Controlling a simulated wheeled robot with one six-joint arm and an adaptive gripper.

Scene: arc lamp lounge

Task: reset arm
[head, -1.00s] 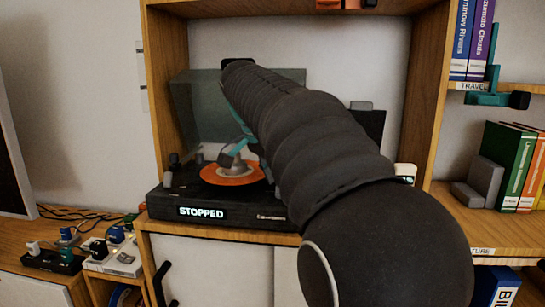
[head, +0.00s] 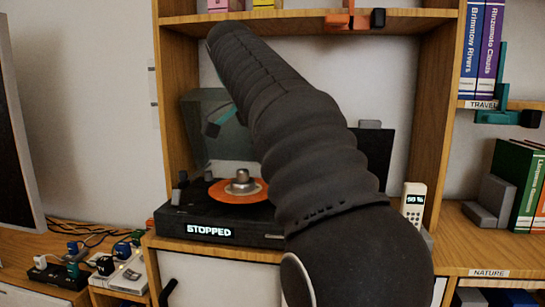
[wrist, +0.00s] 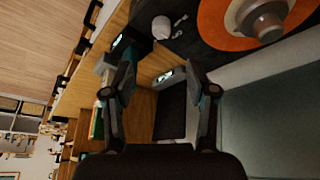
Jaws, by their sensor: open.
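My arm rises from the lower right in the head view, in a dark ribbed sleeve, and hides part of the record player. My gripper (head: 216,122) is partly hidden behind it, above the turntable. In the wrist view my gripper (wrist: 160,78) is open, with nothing between its fingers. The black record player (head: 200,218) reads "STOPPED". An orange record (head: 228,192) lies on it with a silver-grey knob-like piece (head: 242,183) at its centre. Both also show at the top right of the wrist view, clear of the fingers.
The turntable's clear lid (head: 208,104) stands raised behind. Shelf walls (head: 172,80) and an upper shelf (head: 290,20) frame the niche. A handset (head: 413,203) stands right of my arm. Books (head: 522,175) and a grey bookend (head: 492,195) are further right.

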